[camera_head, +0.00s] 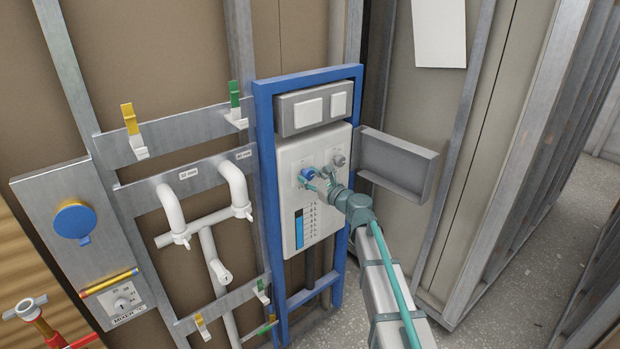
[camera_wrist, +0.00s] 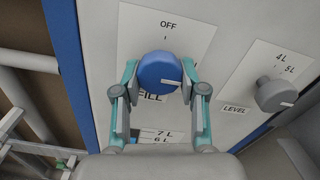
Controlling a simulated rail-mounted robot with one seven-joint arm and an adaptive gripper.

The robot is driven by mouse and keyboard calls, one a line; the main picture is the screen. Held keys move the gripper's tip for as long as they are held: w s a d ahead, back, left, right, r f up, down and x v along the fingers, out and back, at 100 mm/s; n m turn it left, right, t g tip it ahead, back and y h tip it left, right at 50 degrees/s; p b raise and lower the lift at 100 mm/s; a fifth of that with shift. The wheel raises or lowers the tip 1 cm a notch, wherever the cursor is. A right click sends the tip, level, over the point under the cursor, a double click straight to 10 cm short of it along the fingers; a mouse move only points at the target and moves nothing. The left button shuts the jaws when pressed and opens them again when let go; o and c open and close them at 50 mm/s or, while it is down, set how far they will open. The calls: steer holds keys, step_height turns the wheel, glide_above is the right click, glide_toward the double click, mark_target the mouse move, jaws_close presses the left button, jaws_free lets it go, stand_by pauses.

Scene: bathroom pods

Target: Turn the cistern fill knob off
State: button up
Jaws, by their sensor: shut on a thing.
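The blue fill knob (camera_wrist: 158,70) sits on the white cistern panel (camera_wrist: 100,35), between an OFF label with a tick above it and a partly hidden FILL label below. Its white pointer line is toward the right, slightly downward, away from the OFF tick. My gripper (camera_wrist: 159,76) is shut on the knob, one finger on each side. In the head view the knob (camera_head: 307,174) is at the panel's upper left, and my gripper (camera_head: 317,181) reaches it from the lower right, partly hiding the panel.
The grey level knob (camera_wrist: 275,94) is close on the right. A blue frame (camera_head: 265,150) surrounds the cistern, with a grey flush plate (camera_head: 313,106) above. An open grey tray-like box (camera_head: 398,160) juts out at right. White pipes (camera_head: 205,225) stand at left.

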steer(key=shift+f+b, duration=0.1)
steer(key=shift+b, duration=0.4)
steer(key=n+b, duration=0.1)
steer(key=b, duration=0.1)
steer(key=n+b, duration=0.1)
steer(key=b, duration=0.1)
steer(key=n+b, duration=0.2)
steer(key=shift+f, duration=0.25)
steer(key=n+b, duration=0.4)
steer(key=b, duration=0.2)
steer(key=shift+w+d+r+n+b, duration=0.1)
steer(key=shift+n+b, duration=0.2)
steer(key=shift+b, duration=0.05)
steer(key=n+b, duration=0.6)
steer(key=b, duration=0.2)
steer(key=shift+r, duration=0.2)
steer(key=n+b, duration=0.1)
steer(key=b, duration=0.1)
steer(key=n+b, duration=0.1)
steer(key=n, duration=0.1)
steer(key=shift+r+b, duration=0.3)
steer(key=shift+b, duration=0.05)
steer(key=o, duration=1.1)
steer(key=shift+o, duration=0.2)
